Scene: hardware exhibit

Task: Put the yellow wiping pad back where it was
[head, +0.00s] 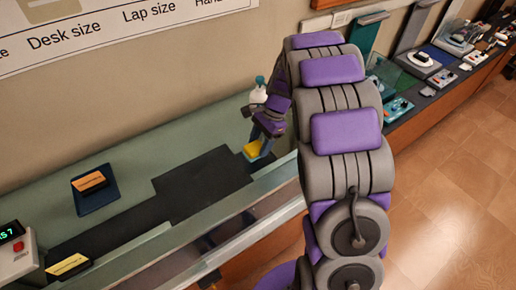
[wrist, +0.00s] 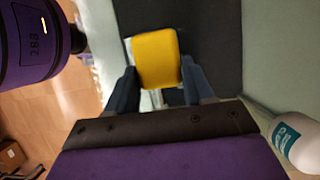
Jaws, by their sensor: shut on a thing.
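The yellow wiping pad (head: 251,149) is held in my gripper (head: 257,151), just above or at the right end of the dark mat; I cannot tell whether it touches the surface. In the wrist view the pad (wrist: 157,57) sits between the two dark blue fingers of my gripper (wrist: 156,85), which are shut on it. Its underside is hidden. A white bottle (head: 258,95) with a teal top stands behind my gripper; it also shows at the right of the wrist view (wrist: 297,142).
The dark mat (head: 200,183) lies bare on the green counter. A blue tray (head: 97,199) holding an orange block (head: 90,182) is to the left. A yellow label (head: 69,265) and a device with a lit display (head: 14,250) are at lower left. A raised rail (head: 205,225) runs along the front.

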